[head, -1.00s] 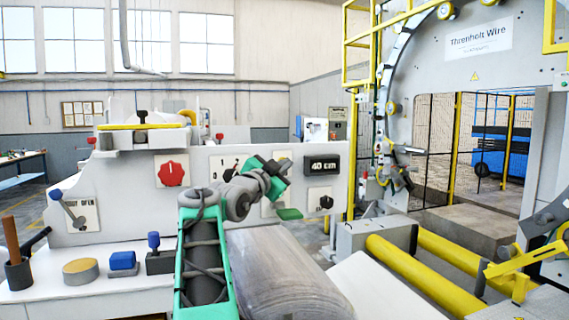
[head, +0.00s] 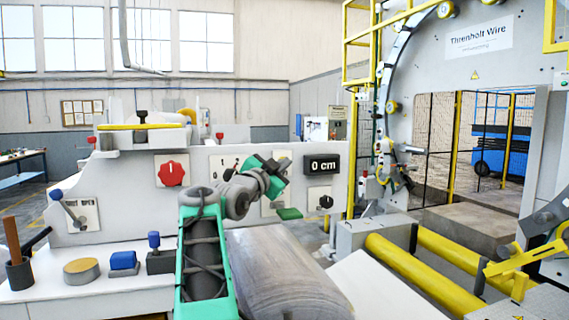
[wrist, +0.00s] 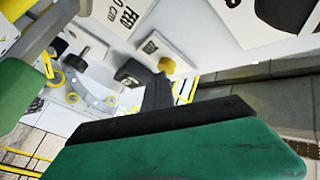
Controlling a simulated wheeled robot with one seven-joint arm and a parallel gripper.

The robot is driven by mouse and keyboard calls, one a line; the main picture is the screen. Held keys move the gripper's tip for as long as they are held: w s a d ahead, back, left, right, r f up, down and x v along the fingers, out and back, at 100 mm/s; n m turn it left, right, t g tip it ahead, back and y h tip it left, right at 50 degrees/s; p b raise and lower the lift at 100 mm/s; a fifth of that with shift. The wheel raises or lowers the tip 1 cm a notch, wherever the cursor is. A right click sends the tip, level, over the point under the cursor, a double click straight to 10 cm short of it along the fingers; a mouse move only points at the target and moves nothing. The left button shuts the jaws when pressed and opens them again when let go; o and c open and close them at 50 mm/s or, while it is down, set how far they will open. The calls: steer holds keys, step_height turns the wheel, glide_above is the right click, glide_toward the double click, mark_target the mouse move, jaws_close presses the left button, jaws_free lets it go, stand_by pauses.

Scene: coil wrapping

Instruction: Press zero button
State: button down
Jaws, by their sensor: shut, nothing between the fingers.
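A light grey control panel (head: 235,160) faces me. My green wrist covers part of the panel, and I cannot make out a zero button there in the head view. In the wrist view a green finger with a black pad (wrist: 180,125) fills the lower part. Tilted labelled plates and black controls (wrist: 140,72) show beyond it; I cannot tell which control is the zero button.
A red knob (head: 172,173), a dark rotary knob (head: 325,202) and a blue-tipped lever (head: 68,208) are on the panel. A large grey roll (head: 280,275) lies below my gripper. Yellow rollers (head: 400,265) and a big ring machine (head: 480,90) stand at right.

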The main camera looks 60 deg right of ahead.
steer(key=shift+f, duration=0.1)
steer(key=shift+s+a+b, duration=0.65)
steer(key=shift+b, duration=0.4)
steer(key=s+a+b, duration=0.1)
steer(key=b, duration=0.1)
steer(key=s+a+b, duration=0.1)
steer(key=b, duration=0.1)
steer(key=shift+s+a+f, duration=0.2)
steer(key=shift+s+a, duration=0.2)
steer(key=shift+s+a+r+b, duration=0.25)
steer(key=shift+s+a+b, duration=0.05)
steer(key=shift+s+a, duration=0.1)
